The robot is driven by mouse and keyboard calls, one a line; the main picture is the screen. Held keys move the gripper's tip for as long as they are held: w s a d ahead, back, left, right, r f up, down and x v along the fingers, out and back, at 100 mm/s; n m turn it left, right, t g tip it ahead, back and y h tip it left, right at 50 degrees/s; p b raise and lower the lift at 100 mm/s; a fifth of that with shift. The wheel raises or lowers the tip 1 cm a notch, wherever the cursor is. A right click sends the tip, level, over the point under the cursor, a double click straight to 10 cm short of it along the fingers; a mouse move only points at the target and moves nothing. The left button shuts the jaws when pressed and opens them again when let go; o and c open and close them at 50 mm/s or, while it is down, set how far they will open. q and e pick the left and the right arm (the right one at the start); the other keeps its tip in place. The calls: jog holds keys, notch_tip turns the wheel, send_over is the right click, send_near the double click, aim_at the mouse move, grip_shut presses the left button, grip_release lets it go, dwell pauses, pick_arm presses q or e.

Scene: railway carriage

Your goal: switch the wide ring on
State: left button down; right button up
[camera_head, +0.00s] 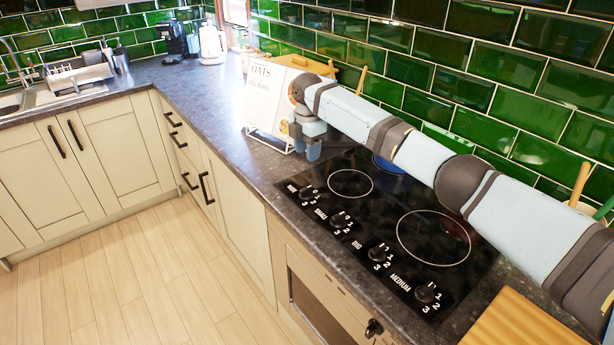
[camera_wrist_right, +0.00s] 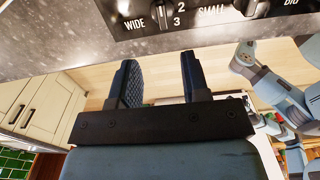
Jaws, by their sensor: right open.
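The black hob (camera_head: 399,196) is set in the worktop, with a row of labelled knobs along its front. The wide knob (camera_head: 307,193) is at the left end of the row. In the right wrist view its label WIDE (camera_wrist_right: 134,24) shows near the top edge. White ring outlines mark the glass; I cannot tell which ring is the wide one. My right gripper (camera_head: 308,151) points down above the hob's left end, behind the wide knob and apart from it. Its two fingers (camera_wrist_right: 158,82) are open with nothing between them. My left gripper is not in view.
A recipe stand (camera_head: 268,105) is close behind my right gripper. The small knob (camera_head: 341,220), big knob (camera_head: 379,254) and medium knob (camera_head: 427,294) follow along the row. A blue round patch (camera_head: 388,166) shows partly behind my arm. A wooden board (camera_head: 522,322) lies at the right.

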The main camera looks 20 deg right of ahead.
aim_at(307, 188)
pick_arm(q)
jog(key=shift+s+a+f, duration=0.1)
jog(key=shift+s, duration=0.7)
pick_arm(e)
jog(key=f, duration=1.2)
jog(key=shift+s+f, duration=0.2)
jog(key=shift+f, duration=0.1)
pick_arm(q)
jog(key=shift+p, duration=0.3)
pick_arm(e)
grip_shut()
